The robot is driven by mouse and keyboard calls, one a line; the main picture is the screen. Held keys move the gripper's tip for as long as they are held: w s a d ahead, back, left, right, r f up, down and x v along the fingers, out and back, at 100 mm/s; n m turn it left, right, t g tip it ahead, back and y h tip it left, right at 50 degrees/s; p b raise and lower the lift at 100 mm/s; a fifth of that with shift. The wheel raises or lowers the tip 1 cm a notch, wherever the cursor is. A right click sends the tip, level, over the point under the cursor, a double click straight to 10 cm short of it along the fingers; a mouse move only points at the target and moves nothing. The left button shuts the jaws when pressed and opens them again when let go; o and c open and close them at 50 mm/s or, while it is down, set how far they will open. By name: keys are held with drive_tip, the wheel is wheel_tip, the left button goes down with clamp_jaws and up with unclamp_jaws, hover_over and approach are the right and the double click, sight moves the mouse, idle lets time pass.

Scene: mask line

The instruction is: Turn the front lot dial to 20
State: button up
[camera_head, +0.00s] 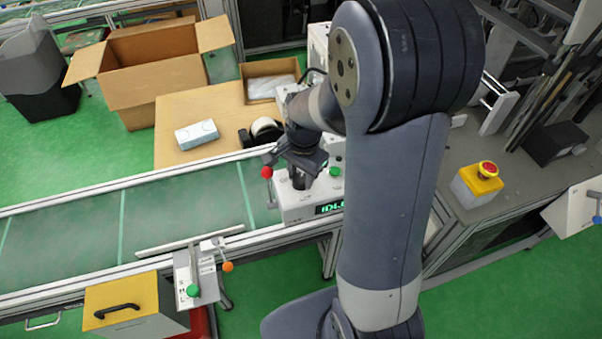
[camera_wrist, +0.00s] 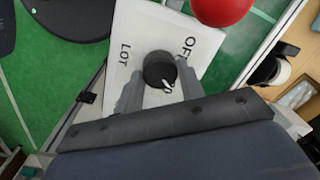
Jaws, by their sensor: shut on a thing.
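The lot dial (camera_wrist: 158,72) is a black round knob on a white panel (camera_wrist: 128,38) marked LOT and OFF in the wrist view. My gripper (camera_wrist: 160,85) is shut on the knob, with one grey finger on each side. A small white mark shows on the knob's near edge; the number it stands at cannot be read. In the head view my gripper (camera_head: 302,178) is over the white machine box (camera_head: 295,208) beside the belt, and it hides the dial there. A green display reading IDLE, partly hidden, is on the box's front.
A red ball knob (camera_head: 267,172) stands close to my gripper; it also shows in the wrist view (camera_wrist: 222,8). A green button (camera_head: 335,171) is on the box top. The conveyor belt (camera_head: 80,235) is empty. A yellow box with a red stop button (camera_head: 487,170) stands at right.

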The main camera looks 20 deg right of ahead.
sight(302, 179)
drive_tip(key=shift+m, duration=1.2)
drive_tip(key=o, duration=1)
drive_tip(key=shift+r, duration=0.1)
drive_tip(key=r, duration=1)
drive_tip(key=shift+s+d+r, duration=0.1)
drive_tip(key=shift+s+r, duration=0.15)
drive_tip(key=shift+r, duration=0.1)
drive_tip(key=shift+f, duration=0.15)
drive_tip(key=f, duration=1)
drive_tip(key=shift+w+f, duration=0.25)
drive_tip(key=shift+f, duration=0.1)
